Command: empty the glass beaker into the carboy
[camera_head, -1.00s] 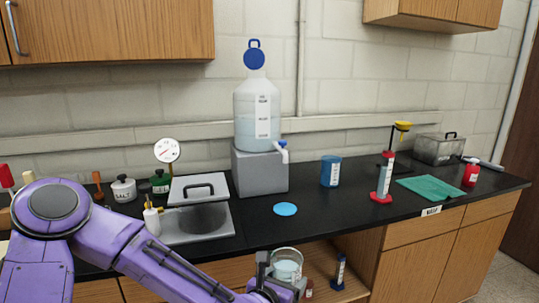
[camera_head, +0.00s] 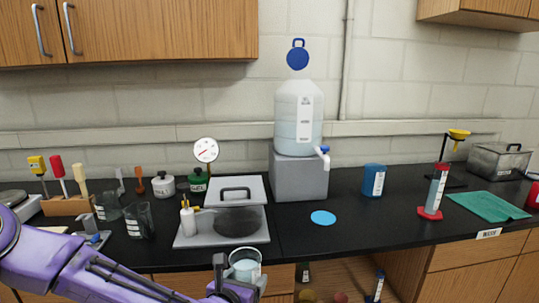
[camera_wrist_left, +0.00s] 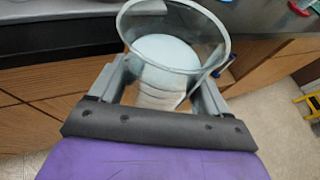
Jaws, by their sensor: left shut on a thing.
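The glass beaker (camera_head: 246,267) holds a pale liquid and is upright in my left gripper (camera_head: 234,275), in front of the counter's front edge. In the left wrist view the two fingers grip the beaker (camera_wrist_left: 172,40) from both sides, with pale liquid inside it. The carboy (camera_head: 299,118) is a large translucent jug with pale liquid, standing on a grey block (camera_head: 299,177) at the back of the counter. My right gripper is not in view.
A blue disc (camera_head: 323,218) lies on the black counter (camera_head: 360,222) before the carboy. Dark beakers (camera_head: 138,220) stand further left.

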